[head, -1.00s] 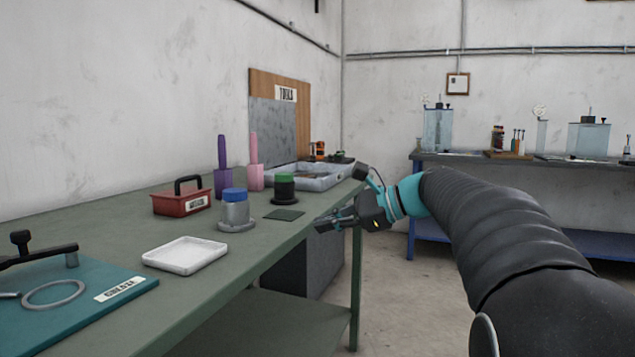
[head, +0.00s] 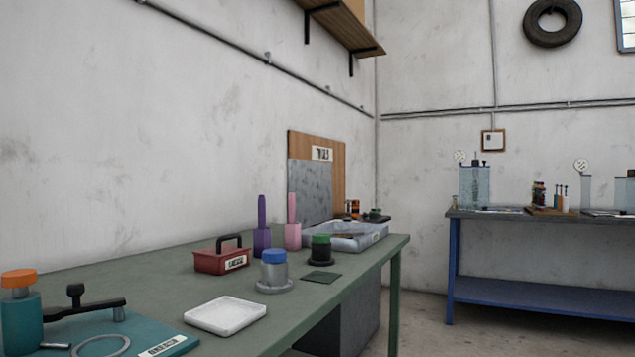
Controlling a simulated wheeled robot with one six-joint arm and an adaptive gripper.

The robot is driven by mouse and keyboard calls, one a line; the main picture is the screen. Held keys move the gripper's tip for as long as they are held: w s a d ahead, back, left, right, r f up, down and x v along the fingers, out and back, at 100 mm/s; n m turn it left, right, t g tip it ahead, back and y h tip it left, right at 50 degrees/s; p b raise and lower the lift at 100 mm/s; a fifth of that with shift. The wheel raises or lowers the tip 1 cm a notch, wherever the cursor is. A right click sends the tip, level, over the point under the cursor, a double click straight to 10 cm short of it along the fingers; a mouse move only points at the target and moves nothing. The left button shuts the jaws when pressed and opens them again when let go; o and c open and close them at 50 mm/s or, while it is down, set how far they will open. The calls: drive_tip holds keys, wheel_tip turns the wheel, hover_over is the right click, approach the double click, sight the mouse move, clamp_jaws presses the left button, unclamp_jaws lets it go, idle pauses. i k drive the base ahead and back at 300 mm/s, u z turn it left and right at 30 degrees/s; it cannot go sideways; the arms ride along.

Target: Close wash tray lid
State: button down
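The wash tray (head: 358,241), a grey open-topped tray with a small label on its front, sits at the far end of the green workbench. A grey mottled metal panel (head: 310,193) stands upright behind the tray's left side and looks like its lid, raised. Whether it is hinged to the tray cannot be made out. My gripper is out of view.
The green bench (head: 160,270) also bears a red handled box (head: 222,261), a blue-capped pot (head: 274,271), a green-capped pot (head: 320,249), purple (head: 262,236) and pink (head: 292,234) tools, and a white dish (head: 225,315). A blue-framed bench (head: 530,290) stands at right, with clear floor between.

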sight(311, 181)
drive_tip(key=z, duration=0.45)
drive_tip(key=k, duration=0.5)
drive_tip(key=z, duration=0.8)
drive_tip(key=i, duration=3.45)
drive_tip(key=u, duration=0.45)
drive_tip(key=i, duration=1.7)
drive_tip(key=u, duration=1.6)
drive_tip(key=i, duration=1.1)
drive_tip(key=u, duration=0.95)
